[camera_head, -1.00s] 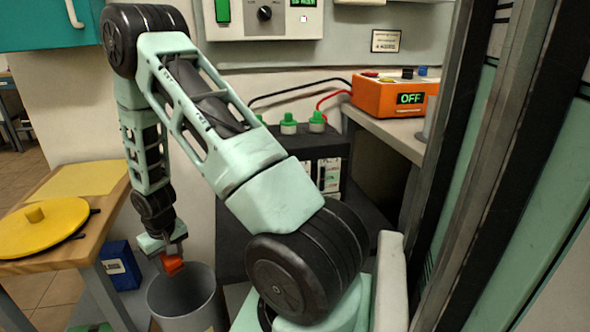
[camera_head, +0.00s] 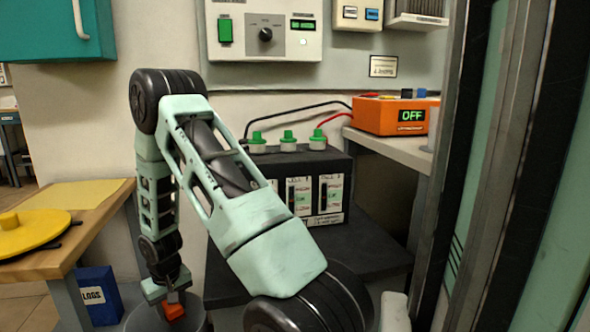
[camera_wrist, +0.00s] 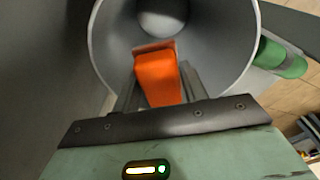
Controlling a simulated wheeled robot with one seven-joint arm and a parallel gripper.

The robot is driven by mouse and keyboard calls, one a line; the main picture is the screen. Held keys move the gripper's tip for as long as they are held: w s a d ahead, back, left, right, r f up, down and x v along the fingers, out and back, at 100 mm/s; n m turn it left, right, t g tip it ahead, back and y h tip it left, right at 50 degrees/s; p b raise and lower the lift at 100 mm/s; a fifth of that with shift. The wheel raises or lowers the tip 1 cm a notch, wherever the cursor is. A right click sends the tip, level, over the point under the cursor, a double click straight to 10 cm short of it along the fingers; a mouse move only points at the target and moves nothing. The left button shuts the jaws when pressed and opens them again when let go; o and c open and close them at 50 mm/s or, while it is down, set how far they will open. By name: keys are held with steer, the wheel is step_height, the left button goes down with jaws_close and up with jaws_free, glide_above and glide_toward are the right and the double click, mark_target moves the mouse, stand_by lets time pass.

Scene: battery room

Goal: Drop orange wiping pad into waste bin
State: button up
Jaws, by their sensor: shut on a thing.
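The orange wiping pad (camera_wrist: 157,77) is held between the fingers of my gripper (camera_wrist: 158,88), which is shut on it. In the head view the pad (camera_head: 173,311) hangs below my gripper (camera_head: 172,298). The grey waste bin (camera_wrist: 105,45) has a round open mouth. In the wrist view the pad lies over this mouth, with the bin's inside wall around it. In the head view the bin (camera_head: 140,318) is at the bottom edge, mostly cut off, directly under the pad. I cannot tell exactly how far the pad is from the rim.
A wooden table (camera_head: 100,225) with a yellow lid (camera_head: 35,232) stands left. A blue box (camera_head: 98,293) is beside the bin. A black battery (camera_head: 290,165) with green caps stands behind my arm. An orange charger (camera_head: 390,115) reading OFF sits on a shelf. A tall cabinet is close on the right.

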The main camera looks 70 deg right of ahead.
steer(key=shift+f+b, duration=0.3)
steer(key=shift+f, duration=0.35)
steer(key=shift+r, duration=0.1)
steer(key=o, duration=1)
steer(key=r+p, duration=0.2)
steer(key=r, duration=0.3)
steer(key=s+r+p, duration=0.1)
steer(key=r+p, duration=0.1)
steer(key=r, duration=0.4)
steer(key=a+r+p, duration=0.1)
steer(key=r+p, duration=0.1)
steer(key=r, duration=0.4)
steer(key=shift+s+r, duration=0.15)
steer(key=shift+s, duration=0.25)
